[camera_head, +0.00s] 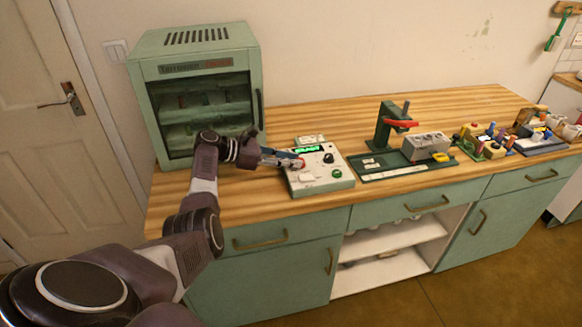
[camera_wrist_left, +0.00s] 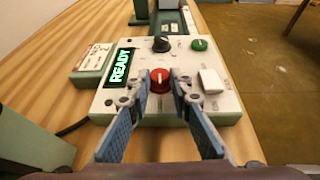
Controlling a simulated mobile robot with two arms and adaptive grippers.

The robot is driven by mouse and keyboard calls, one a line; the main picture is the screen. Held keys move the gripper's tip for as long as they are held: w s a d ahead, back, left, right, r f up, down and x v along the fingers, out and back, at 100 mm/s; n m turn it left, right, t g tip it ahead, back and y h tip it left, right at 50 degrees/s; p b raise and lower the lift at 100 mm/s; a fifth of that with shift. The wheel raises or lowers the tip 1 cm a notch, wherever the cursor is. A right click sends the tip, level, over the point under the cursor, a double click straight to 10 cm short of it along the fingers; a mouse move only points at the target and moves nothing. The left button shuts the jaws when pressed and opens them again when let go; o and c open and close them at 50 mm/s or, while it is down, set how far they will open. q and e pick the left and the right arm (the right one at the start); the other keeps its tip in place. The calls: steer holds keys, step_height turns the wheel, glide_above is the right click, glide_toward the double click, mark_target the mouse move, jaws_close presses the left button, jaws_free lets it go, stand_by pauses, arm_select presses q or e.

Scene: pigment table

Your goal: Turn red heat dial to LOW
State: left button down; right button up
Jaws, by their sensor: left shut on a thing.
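The red heat dial (camera_wrist_left: 160,80) sits on the white control box (camera_head: 331,182), near its front edge in the left wrist view. My left gripper (camera_head: 294,161) reaches in from the left in the head view. In the left wrist view its fingertips (camera_wrist_left: 160,85) are shut on the red dial, one on each side. The dial's white pointer mark shows at its top, but I cannot read any LOW label. The box's green display (camera_wrist_left: 121,65) reads READY. My right gripper is in neither view.
A black knob (camera_wrist_left: 161,44), a green button (camera_wrist_left: 199,44) and a white switch (camera_wrist_left: 211,81) are close by on the box. A green glass-doored cabinet (camera_head: 255,60) stands left. A green stand with a red lever (camera_head: 402,123) stands right.

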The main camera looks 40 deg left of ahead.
arm_select(q)
steer(key=shift+w, duration=0.1)
steer(key=shift+m, duration=0.3)
steer(key=shift+g+h, duration=0.3)
steer(key=c, duration=2.2)
jaws_free()
steer(key=o, duration=0.5)
steer(key=shift+w+d+f, duration=0.1)
steer(key=shift+w+d, duration=0.05)
steer(key=shift+s+a, duration=0.25)
steer(key=v, duration=1.1)
steer(key=shift+s+r, duration=0.2)
steer(key=shift+r, duration=0.05)
